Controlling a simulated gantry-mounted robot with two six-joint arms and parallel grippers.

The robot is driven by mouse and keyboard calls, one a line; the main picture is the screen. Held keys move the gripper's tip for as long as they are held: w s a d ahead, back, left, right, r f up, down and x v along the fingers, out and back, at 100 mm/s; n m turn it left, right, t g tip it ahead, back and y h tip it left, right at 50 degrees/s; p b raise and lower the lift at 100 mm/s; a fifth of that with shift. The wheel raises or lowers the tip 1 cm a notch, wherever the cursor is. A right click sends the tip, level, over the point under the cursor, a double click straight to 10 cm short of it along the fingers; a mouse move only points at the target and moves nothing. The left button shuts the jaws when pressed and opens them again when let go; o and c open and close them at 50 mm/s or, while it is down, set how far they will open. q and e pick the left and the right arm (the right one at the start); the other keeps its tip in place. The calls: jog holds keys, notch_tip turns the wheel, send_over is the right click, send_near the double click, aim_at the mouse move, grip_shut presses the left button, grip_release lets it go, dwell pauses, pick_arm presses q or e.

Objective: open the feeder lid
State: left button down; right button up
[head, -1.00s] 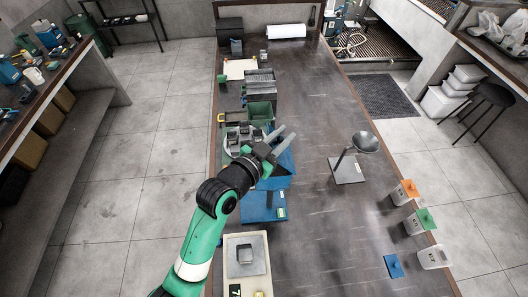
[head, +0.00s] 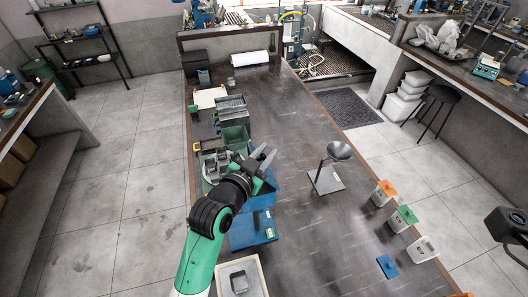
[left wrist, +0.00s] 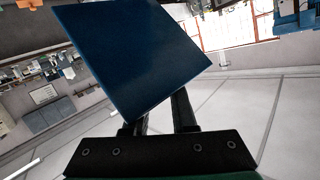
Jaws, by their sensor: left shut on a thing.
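The blue feeder (head: 262,197) stands on the table's left half, above a flat blue base (head: 252,232). My left gripper (head: 262,157) is over the feeder's far side, and its arm hides part of the feeder. In the left wrist view, a dark blue flat panel (left wrist: 130,50), apparently the feeder lid, slants across the fingertips. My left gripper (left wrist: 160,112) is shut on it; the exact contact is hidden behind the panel. How far the lid is raised from the feeder cannot be told. The fingers of my right gripper are not in view.
A green bin (head: 235,138) and grey trays (head: 231,108) stand beyond the feeder. A grey funnel on a stand (head: 328,178) is to the right. Lidded tubs (head: 403,218) line the right edge. A pale tray (head: 257,277) is in front.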

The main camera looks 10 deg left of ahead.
pick_arm(q)
jog(key=shift+s+d+f, duration=0.15)
jog(key=shift+d+f, duration=0.1)
jog(key=shift+f, duration=0.5)
jog(key=c, duration=1.1)
grip_release()
jog(key=o, duration=0.4)
jog(key=shift+d, duration=0.15)
jog(key=shift+r, duration=0.1)
jog(key=shift+a+r, duration=0.2)
jog(key=shift+r, duration=0.05)
